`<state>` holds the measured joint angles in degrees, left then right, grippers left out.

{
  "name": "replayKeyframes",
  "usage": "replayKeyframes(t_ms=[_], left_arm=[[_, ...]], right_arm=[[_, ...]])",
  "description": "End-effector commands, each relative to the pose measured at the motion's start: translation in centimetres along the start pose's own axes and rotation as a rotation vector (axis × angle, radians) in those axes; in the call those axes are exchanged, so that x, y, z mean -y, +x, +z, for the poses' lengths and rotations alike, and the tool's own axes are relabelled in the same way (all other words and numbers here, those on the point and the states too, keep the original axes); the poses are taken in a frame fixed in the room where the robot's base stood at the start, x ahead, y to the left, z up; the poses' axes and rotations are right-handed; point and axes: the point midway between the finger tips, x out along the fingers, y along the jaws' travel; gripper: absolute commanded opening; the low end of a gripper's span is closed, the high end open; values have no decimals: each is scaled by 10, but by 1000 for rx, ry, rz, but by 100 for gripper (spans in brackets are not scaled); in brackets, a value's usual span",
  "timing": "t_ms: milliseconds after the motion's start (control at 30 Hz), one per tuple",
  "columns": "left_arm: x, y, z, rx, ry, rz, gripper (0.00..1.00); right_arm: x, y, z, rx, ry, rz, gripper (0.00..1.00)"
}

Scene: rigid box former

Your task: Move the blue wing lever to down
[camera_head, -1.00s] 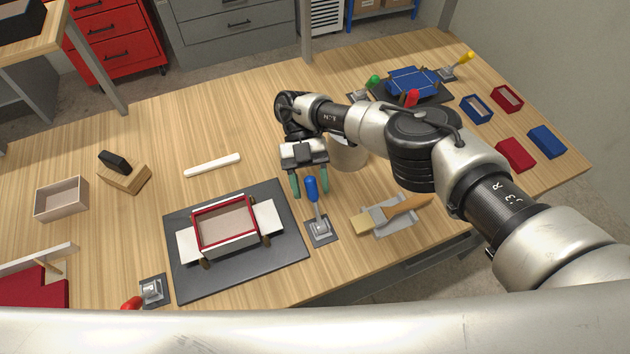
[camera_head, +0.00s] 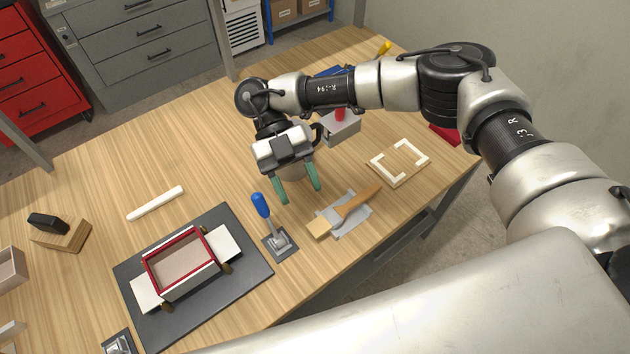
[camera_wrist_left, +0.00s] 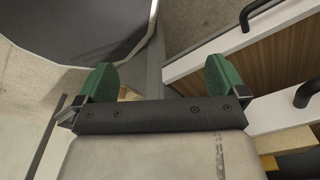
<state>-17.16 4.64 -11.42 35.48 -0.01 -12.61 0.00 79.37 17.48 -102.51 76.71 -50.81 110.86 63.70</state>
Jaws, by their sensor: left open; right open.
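The blue wing lever (camera_head: 261,205) stands nearly upright on its small metal base and dark plate (camera_head: 280,243), just right of the box former. The former's black plate (camera_head: 235,285) carries a red-rimmed box (camera_head: 182,263) with white wing flaps out at both ends. My right gripper (camera_head: 298,197) is open and empty, with green fingertips pointing down, above the table to the right of the lever's blue handle and apart from it. My left gripper is not in the head view; its green fingers (camera_wrist_left: 160,82) show apart and empty in the left wrist view.
A brush (camera_head: 345,212) on a grey holder lies right of the lever. A white-cornered wooden frame (camera_head: 399,162) and a grey box with a red knob (camera_head: 340,123) are farther right. A white bar (camera_head: 156,203) and a wooden block with black top (camera_head: 60,233) lie left.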

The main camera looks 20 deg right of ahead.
Motion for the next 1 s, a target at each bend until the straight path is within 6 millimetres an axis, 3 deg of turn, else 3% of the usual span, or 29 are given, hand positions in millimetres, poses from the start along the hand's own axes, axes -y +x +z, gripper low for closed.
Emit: replayKeyframes(t_ms=[300,700,767,867,1000], left_arm=[[0,8,1,0,0,0,100],[-1,7,0,-1,0,1,100],[-1,8,0,-1,0,1,100],[-1,8,0,-1,1,1,100],[-2,8,0,-1,1,2,100]], right_arm=[[26,8,-20,1,0,1,51],[25,10,-22,-2,-9,7,51],[17,14,-23,-8,-36,31,51],[-12,28,-27,-31,-138,132,51],[-81,50,-52,-96,-365,420,51]])
